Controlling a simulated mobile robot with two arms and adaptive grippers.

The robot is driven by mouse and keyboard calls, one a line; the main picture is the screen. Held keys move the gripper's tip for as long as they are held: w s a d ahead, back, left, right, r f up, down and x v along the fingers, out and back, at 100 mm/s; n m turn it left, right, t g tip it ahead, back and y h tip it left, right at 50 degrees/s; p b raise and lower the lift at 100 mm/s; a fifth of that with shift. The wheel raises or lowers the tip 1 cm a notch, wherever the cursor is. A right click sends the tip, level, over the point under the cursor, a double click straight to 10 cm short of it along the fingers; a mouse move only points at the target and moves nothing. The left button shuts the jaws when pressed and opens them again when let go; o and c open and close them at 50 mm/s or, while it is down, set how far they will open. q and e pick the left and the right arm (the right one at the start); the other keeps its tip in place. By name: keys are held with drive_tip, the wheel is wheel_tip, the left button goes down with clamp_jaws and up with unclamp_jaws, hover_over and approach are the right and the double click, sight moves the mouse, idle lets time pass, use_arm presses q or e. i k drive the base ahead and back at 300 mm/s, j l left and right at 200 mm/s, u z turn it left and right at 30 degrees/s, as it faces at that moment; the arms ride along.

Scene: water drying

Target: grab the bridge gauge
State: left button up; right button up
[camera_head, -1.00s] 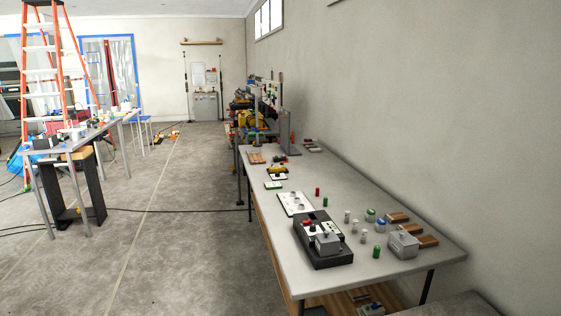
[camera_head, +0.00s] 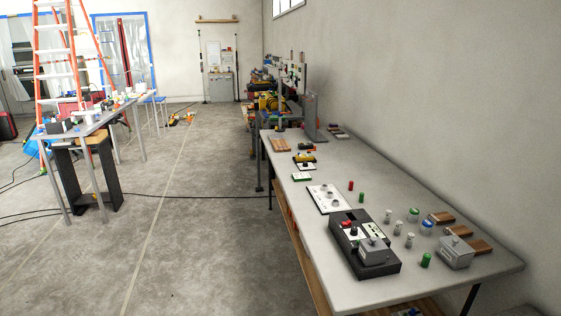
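Neither gripper shows in the head view. Several small instruments lie on the long grey table (camera_head: 385,180) at the right, and I cannot tell for sure which one is the bridge gauge. A black tray (camera_head: 388,270) near the table's front edge holds a grey box (camera_head: 373,250), a red knob and white panels. A second grey box (camera_head: 456,252) with a knob on top stands to its right. A white plate (camera_head: 330,199) with small round parts lies beyond the tray. A small yellow-and-black item (camera_head: 304,160) sits farther back.
Green cylinders (camera_head: 426,260), a red cylinder (camera_head: 351,185), pale cylinders (camera_head: 398,228) and wooden blocks (camera_head: 466,241) stand around the tray. A wall borders the table's right side. An orange ladder (camera_head: 55,60) and another table (camera_head: 95,122) are at the left. The floor between is open, crossed by a cable.

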sight(304, 145)
drive_tip(key=i+j+u, duration=0.45)
drive_tip(key=i, duration=0.25)
drive_tip(key=i+u, duration=0.45)
drive_tip(key=i, duration=0.25)
drive_tip(key=i+z, duration=0.15)
drive_tip(key=i, duration=0.3)
drive_tip(key=i+j+z, duration=0.15)
drive_tip(key=i, duration=0.3)
drive_tip(key=i+j+z, duration=0.15)
drive_tip(key=i, duration=0.25)
drive_tip(key=i+j+z, duration=0.2)
drive_tip(key=i, duration=0.25)
